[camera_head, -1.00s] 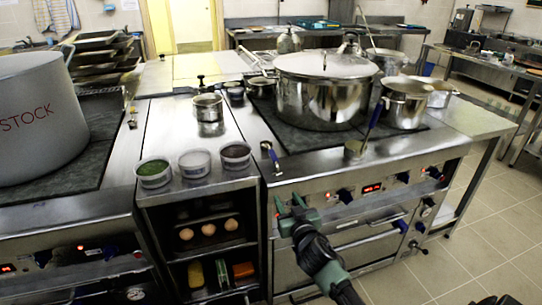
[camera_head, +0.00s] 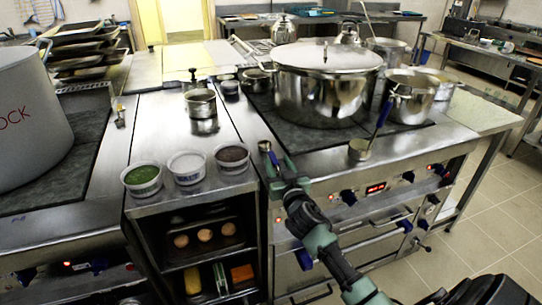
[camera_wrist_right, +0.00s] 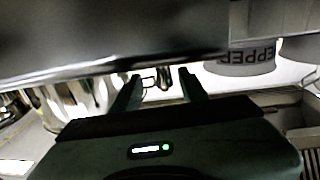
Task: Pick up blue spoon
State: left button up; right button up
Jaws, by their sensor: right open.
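A ladle (camera_head: 359,149) with a blue handle (camera_head: 384,113) stands farther right at the stove's front. My left gripper is not in view.
A large lidded pot (camera_head: 318,95) and a smaller pot (camera_head: 409,103) stand on the stove behind. White tubs (camera_head: 187,177) line the counter's left front, above a shelf with eggs (camera_head: 205,235). A small saucepan (camera_head: 201,103) stands behind the tubs. The floor at right is clear.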

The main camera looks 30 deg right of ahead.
aim_at(270, 151)
jog(key=x, duration=0.4)
jog(key=shift+w+a+r, duration=0.1)
jog(key=shift+w+a, duration=0.05)
jog(key=shift+w, duration=0.2)
grip_shut()
dwell(1.1)
